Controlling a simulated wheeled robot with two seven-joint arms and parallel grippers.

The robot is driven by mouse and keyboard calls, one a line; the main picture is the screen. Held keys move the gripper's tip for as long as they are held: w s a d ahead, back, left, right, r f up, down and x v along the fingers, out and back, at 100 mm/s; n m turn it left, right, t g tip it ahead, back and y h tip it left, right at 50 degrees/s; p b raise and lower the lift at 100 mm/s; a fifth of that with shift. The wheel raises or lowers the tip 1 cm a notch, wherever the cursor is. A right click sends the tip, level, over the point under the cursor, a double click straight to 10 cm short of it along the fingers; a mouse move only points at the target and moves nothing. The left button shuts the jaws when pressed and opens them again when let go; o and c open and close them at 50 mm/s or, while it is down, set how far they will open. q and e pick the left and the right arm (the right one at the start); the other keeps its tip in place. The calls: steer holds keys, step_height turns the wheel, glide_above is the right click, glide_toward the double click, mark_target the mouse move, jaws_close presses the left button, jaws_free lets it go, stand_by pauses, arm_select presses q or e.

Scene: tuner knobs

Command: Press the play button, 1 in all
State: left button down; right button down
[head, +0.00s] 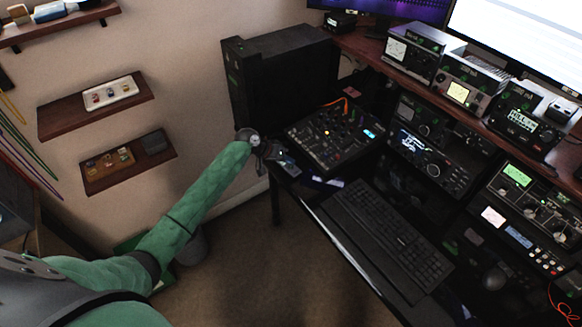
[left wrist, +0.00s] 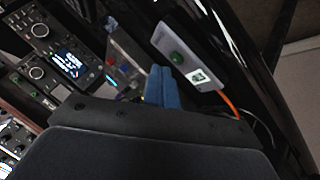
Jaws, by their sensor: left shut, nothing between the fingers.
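In the left wrist view a slim grey unit carries a raised green button (left wrist: 176,58) and a pale square label with a green mark (left wrist: 200,77). The markings are too small to read, so I cannot tell for sure that this is the play button. My left gripper (head: 284,162) is shut and empty at the near left corner of the desk, beside the mixer. Its blue fingers also show in the left wrist view (left wrist: 161,76), appearing just beside the grey unit; contact cannot be told. My right gripper is not in view.
The black mixer (head: 335,134) stands beyond the gripper, before a black computer tower (head: 283,72). A keyboard (head: 385,240) lies along the desk edge. Radios (head: 432,160) stand to the right. An orange cable (left wrist: 231,105) runs from the grey unit. Open floor lies left of the desk.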

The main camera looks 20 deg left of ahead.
arm_select(q)
steer(key=shift+f, duration=0.1)
steer(key=shift+f, duration=0.25)
stand_by(0.5)
steer(key=shift+f, duration=0.2)
steer(key=shift+f+b, duration=0.15)
steer(key=shift+b, duration=0.15)
stand_by(0.3)
steer(key=shift+r+p, duration=0.55)
steer(key=shift+r, duration=0.2)
